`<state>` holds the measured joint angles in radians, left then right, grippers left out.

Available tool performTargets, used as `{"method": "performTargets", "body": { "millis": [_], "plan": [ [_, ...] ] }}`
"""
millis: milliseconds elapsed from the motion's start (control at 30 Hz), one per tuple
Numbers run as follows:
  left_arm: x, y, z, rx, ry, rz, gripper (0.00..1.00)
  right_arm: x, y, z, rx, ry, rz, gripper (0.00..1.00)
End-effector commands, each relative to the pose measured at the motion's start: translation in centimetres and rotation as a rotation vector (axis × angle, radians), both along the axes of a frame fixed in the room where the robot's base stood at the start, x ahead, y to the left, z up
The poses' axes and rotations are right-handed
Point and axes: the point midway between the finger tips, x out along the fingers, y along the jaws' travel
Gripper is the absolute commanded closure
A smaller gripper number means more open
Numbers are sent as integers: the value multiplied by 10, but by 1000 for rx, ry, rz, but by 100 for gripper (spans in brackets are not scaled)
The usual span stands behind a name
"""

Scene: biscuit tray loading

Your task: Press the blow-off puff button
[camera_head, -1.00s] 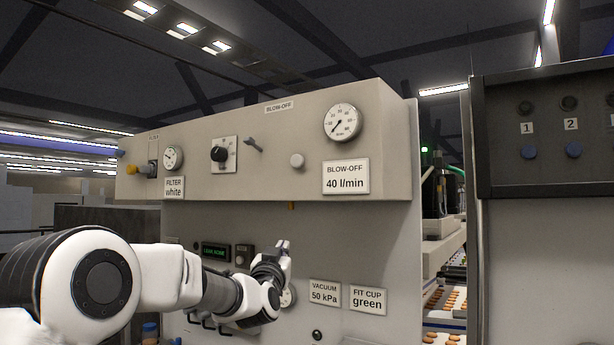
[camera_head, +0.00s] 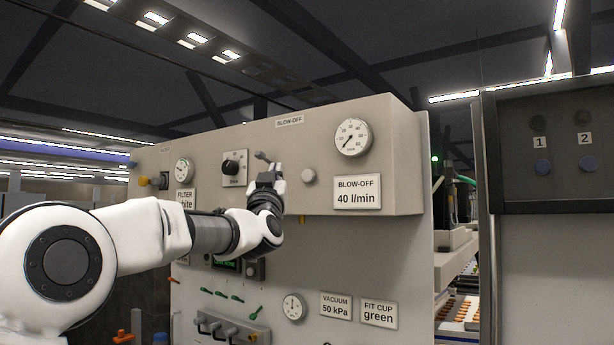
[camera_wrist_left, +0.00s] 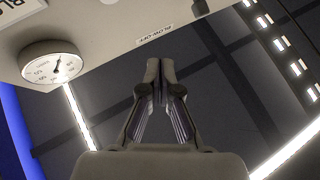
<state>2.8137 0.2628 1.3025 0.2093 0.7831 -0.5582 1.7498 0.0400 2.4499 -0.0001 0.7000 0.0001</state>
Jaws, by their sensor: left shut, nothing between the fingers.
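The blow-off panel is a beige box (camera_head: 390,190) with a BLOW-OFF tag on its upper front. A round pale button (camera_head: 308,175), likely the puff button, sits on its face left of the blow-off gauge (camera_head: 353,138). My left gripper (camera_head: 270,174) is shut and empty, pointing up in front of the panel, left of the button and just below a small grey lever (camera_head: 263,157). I cannot tell its gap to the panel. In the left wrist view its closed fingers (camera_wrist_left: 160,68) point towards the box's edge, with the gauge (camera_wrist_left: 52,65) at left. My right gripper is not in view.
A black selector knob (camera_head: 231,167) is left of my gripper. A "BLOW-OFF 40 l/min" plate (camera_head: 357,192) is below the gauge. Below the box are a vacuum gauge (camera_head: 293,306) and several green levers. A dark panel (camera_head: 550,150) stands at right.

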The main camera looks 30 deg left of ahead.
Motion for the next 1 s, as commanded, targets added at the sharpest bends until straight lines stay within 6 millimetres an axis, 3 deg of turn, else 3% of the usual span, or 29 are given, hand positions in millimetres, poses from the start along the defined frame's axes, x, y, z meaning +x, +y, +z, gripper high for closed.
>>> {"method": "performTargets", "body": {
  "millis": [533, 700, 1000],
  "plan": [
    [72, -6, 6, 1, 3, 0, 100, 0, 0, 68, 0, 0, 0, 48],
    [83, -7, 2, 1, 2, 0, 100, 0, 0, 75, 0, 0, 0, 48],
    [85, -7, 0, 1, 0, -1, 100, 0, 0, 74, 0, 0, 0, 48]
  ]
}}
